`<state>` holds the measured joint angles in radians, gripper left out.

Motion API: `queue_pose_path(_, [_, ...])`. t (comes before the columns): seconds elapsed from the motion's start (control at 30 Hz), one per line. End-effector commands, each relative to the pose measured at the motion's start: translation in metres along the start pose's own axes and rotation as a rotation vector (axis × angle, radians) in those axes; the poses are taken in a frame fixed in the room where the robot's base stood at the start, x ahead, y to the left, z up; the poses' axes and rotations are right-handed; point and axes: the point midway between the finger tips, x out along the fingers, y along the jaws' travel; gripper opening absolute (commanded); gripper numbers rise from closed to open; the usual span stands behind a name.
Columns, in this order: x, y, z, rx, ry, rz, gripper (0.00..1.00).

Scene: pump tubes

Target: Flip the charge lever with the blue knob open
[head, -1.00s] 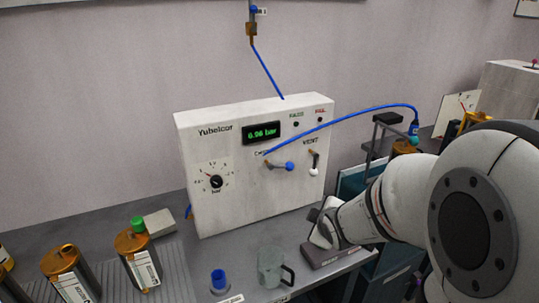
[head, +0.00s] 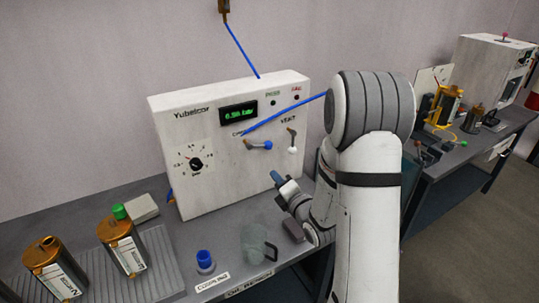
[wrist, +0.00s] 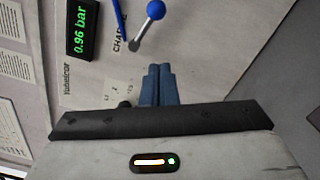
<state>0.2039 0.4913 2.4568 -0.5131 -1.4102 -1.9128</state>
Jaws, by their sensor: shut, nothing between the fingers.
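The charge lever with the blue knob (head: 267,146) is on the front of the white Yubelcor panel (head: 180,130). Its metal arm lies roughly level, with the knob to the right of the pivot. In the wrist view the blue knob (wrist: 155,10) and its arm show at the top, beyond the fingertips. My gripper (head: 276,177) is below and slightly right of the knob in the head view, apart from it. Its blue fingers (wrist: 159,72) are together with nothing between them.
The vent lever with a white knob (head: 292,150) is right of the charge lever. A blue hose (head: 290,107) runs from the panel behind my arm. A clear mug (head: 257,245), a blue-topped coupling (head: 204,260) and brown-topped canisters (head: 122,240) stand on the bench.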

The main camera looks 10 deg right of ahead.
Motion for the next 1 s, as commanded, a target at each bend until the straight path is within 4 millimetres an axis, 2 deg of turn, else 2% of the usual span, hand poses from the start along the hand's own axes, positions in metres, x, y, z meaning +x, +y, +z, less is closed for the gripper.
queue_pose_path(0.2, [0.049,0.003,0.0,0.001,0.003,0.0,0.0])
queue_pose_path(0.3, [0.067,0.003,0.002,0.001,0.001,-0.001,0.0])
queue_pose_path(0.4, [0.077,0.003,0.017,0.001,-0.003,-0.001,0.0])
queue_pose_path(0.6, [0.089,0.001,0.027,0.001,-0.001,-0.002,0.0])
queue_pose_path(1.0, [0.09,-0.001,0.03,0.0,-0.002,-0.002,0.0])
